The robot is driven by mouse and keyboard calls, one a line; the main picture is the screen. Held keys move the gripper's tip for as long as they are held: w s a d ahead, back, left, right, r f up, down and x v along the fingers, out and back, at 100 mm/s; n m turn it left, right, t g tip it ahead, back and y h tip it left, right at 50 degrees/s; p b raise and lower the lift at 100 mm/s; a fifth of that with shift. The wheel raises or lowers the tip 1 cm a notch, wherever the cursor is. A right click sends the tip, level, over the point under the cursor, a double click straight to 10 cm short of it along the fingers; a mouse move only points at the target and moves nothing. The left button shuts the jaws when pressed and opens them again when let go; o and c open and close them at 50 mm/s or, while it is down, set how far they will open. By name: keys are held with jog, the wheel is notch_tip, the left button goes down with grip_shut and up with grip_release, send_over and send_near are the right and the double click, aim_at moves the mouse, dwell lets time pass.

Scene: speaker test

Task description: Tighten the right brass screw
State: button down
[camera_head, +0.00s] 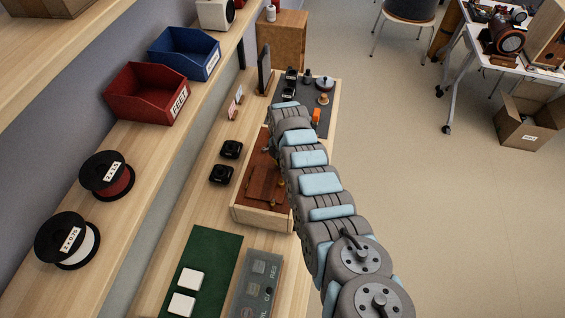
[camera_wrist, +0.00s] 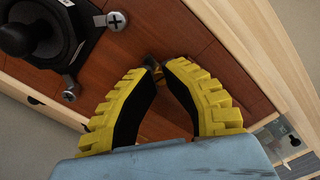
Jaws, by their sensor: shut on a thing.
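The shallow wooden box (camera_head: 248,217) with a red-brown panel (camera_head: 265,184) lies on the bench under my arm. In the wrist view the same panel (camera_wrist: 190,35) fills the middle. My gripper (camera_wrist: 158,70), with yellow fingers and black inner pads, points at the panel, its tips close together. They are shut on a small brass-coloured piece (camera_wrist: 151,61), which appears to be the brass screw and is mostly hidden. Silver-looking screws (camera_wrist: 117,20) (camera_wrist: 70,92) sit by a black square part with a round knob (camera_wrist: 45,38). My arm hides much of the box's right side in the head view.
Two black square parts (camera_head: 231,149) (camera_head: 221,174) lie left of the box. A green mat (camera_head: 212,262) with white blocks and a grey tray (camera_head: 258,285) are in front. A dark mat (camera_head: 318,92) with small parts lies behind. Red (camera_head: 148,94) and blue (camera_head: 186,52) bins stand on the shelf.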

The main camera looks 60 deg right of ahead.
jog(key=m, duration=0.4)
jog(key=shift+m, duration=0.3)
jog(key=m+b, duration=0.1)
jog(key=m, duration=0.3)
jog(key=shift+f+m+b, duration=0.15)
jog(key=shift+m+b, duration=0.15)
jog(key=shift+b, duration=0.1)
jog(key=m+b, duration=0.1)
jog(key=m, duration=0.2)
jog(key=shift+m, duration=0.3)
jog(key=m+b, duration=0.1)
jog(key=m, duration=0.3)
jog(key=shift+w+m, duration=0.1)
jog(key=shift+m, duration=0.2)
jog(key=m+b, duration=0.1)
jog(key=m, duration=0.3)
jog(key=shift+m, duration=0.3)
jog(key=m+b, duration=0.1)
jog(key=m, duration=0.1)
jog(key=shift+a+m, duration=0.1)
jog(key=shift+m, duration=0.2)
jog(key=m+b, duration=0.4)
jog(key=m, duration=0.1)
jog(key=shift+m+b, duration=1.2)
jog(key=shift+m, duration=0.8)
